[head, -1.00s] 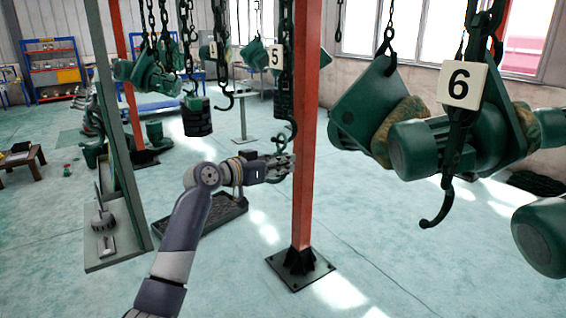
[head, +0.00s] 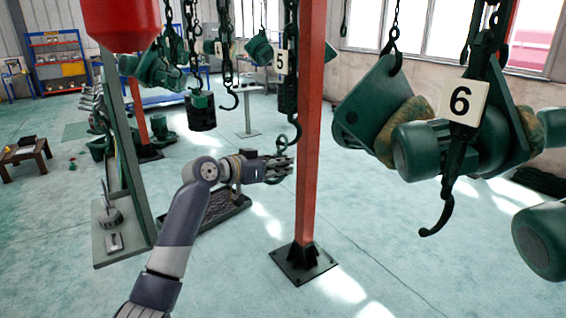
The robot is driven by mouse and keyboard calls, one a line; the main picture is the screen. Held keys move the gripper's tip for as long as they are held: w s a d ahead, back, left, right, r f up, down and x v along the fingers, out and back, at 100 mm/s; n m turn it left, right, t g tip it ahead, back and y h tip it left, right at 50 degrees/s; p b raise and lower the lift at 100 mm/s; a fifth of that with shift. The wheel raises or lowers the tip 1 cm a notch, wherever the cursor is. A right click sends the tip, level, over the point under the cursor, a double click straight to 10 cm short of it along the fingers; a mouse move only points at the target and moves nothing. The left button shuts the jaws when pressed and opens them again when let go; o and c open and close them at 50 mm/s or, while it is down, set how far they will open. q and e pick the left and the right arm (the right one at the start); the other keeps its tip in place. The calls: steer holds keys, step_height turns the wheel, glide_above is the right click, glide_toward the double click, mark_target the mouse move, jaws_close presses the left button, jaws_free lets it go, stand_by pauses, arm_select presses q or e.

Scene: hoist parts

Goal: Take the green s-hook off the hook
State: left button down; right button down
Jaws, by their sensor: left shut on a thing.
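My left gripper (head: 284,168) reaches in from the left, just left of the red post, and is shut on the green s-hook (head: 283,143). The dark green curve of the s-hook rises above the fingers; its lower part is hidden by them. Just above hangs a dark hook (head: 295,128) on the chain behind plate 5 (head: 281,59). The two are close together and overlap in the picture, and I cannot tell whether they touch. My right gripper is not in view.
The red post (head: 309,150) stands right beside my left gripper. A green hoist with plate 6 (head: 464,102) and a hanging hook (head: 436,215) is on the right. Several chains hang at the left back. A black tray (head: 215,215) lies on the floor below my arm.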

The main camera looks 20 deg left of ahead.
arm_select(q)
steer(key=shift+s+a+r, duration=0.1)
stand_by(0.3)
steer(key=shift+s+a+r, duration=0.25)
steer(key=shift+s+a, duration=0.15)
steer(key=shift+s, duration=0.05)
stand_by(0.3)
steer(key=shift+s+a+r+b, duration=0.15)
steer(key=shift+s+a+b, duration=0.25)
steer(key=shift+s, duration=0.15)
steer(key=shift+s+a+r+t, duration=0.15)
steer(key=shift+s+t, duration=0.05)
steer(key=shift+t, duration=0.1)
